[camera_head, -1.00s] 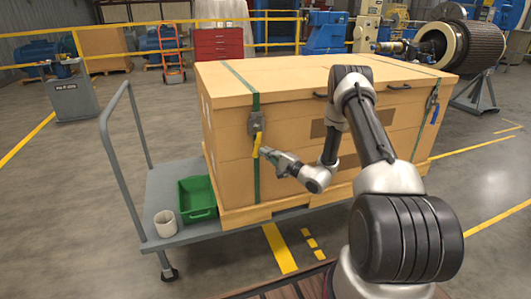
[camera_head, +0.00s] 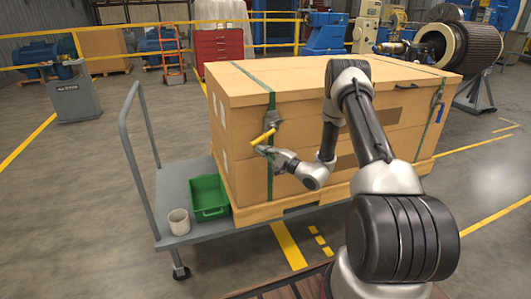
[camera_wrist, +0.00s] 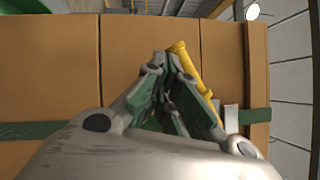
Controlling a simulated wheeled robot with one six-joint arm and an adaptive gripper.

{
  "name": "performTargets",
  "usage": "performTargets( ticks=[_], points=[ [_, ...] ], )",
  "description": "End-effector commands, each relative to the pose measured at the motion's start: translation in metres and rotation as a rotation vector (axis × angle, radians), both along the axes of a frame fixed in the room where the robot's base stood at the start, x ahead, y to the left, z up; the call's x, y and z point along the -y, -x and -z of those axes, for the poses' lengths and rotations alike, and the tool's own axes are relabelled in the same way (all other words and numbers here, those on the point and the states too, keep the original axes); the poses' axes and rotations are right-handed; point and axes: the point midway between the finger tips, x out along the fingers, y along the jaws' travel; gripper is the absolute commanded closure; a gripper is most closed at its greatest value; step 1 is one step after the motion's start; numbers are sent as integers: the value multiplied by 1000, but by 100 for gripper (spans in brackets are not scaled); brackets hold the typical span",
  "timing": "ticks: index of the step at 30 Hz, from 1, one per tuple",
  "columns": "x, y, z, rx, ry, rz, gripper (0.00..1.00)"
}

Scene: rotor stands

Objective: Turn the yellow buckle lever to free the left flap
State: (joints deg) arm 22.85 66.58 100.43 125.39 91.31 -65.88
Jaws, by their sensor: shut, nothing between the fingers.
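The yellow buckle lever (camera_head: 263,136) is on the grey left buckle (camera_head: 273,119) on the crate's front face. It slants from the buckle down to the left. My gripper (camera_head: 260,150) is just below the lever's outer end, with its fingers shut and empty. In the wrist view the lever (camera_wrist: 189,66) lies right beside my fingertips (camera_wrist: 168,62); I cannot tell whether they touch. The green left strap (camera_head: 270,170) runs down the crate through the buckle. In the wrist view my fingers hide part of the buckle.
The wooden crate (camera_head: 240,150) stands on a grey trolley (camera_head: 172,190) with a tall handle at the left. A second buckle with a blue lever (camera_head: 440,112) is at the crate's right.

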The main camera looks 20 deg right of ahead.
Motion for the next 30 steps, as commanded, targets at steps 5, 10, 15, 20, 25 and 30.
performTargets(
  ticks=[5,10,15,20,25,30],
  points=[
    [-9,0,-9,1,1,-1,100],
    [-15,0,-16,1,0,0,100],
    [-17,0,-20,2,0,-1,100],
    [-19,0,-21,2,0,-1,100],
    [-19,0,-22,1,1,-1,100],
    [-19,0,-22,1,1,-1,100]
  ],
)
